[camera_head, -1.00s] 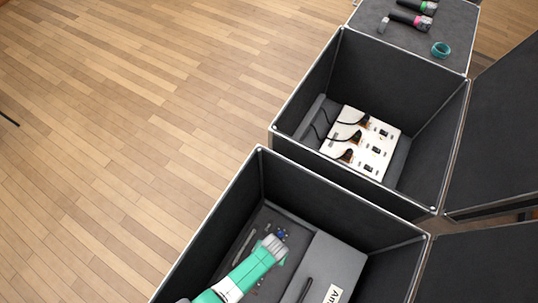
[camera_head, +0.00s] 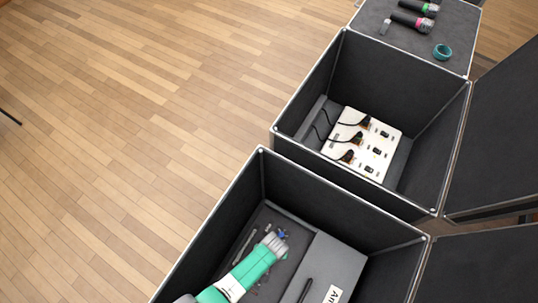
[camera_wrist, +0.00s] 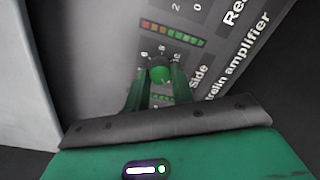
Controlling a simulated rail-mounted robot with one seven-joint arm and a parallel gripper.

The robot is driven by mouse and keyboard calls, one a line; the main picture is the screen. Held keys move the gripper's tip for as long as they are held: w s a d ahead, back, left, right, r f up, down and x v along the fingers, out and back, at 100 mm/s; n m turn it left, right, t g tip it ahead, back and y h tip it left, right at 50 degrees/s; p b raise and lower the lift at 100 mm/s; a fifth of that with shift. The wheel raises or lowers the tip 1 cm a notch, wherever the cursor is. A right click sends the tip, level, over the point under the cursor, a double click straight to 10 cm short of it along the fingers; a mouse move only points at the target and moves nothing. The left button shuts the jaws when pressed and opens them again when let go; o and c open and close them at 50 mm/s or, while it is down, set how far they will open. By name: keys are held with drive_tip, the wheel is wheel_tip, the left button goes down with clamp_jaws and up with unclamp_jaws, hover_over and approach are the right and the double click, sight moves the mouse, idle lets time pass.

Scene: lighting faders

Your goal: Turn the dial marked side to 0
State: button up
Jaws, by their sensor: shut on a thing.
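In the head view my gripper (camera_head: 277,242) reaches into the near black case (camera_head: 262,178) and hides the dial.
A coloured level bar (camera_wrist: 170,34) lies beside the dial on the panel. The case walls stand close around my arm. A grey box (camera_head: 325,262) fills the case's right part. A second case (camera_head: 340,60) holds a white fader board (camera_head: 352,118).

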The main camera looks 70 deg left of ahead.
drive_tip(key=o, duration=1)
drive_tip(key=shift+r, duration=0.15)
drive_tip(key=r+p, duration=0.2)
drive_tip(key=r, duration=0.1)
drive_tip(key=r+p, duration=0.2)
drive_tip(key=r, duration=0.2)
drive_tip(key=shift+w+r+p, duration=0.2)
drive_tip(key=shift+r+p, duration=0.1)
drive_tip(key=shift+p, duration=0.05)
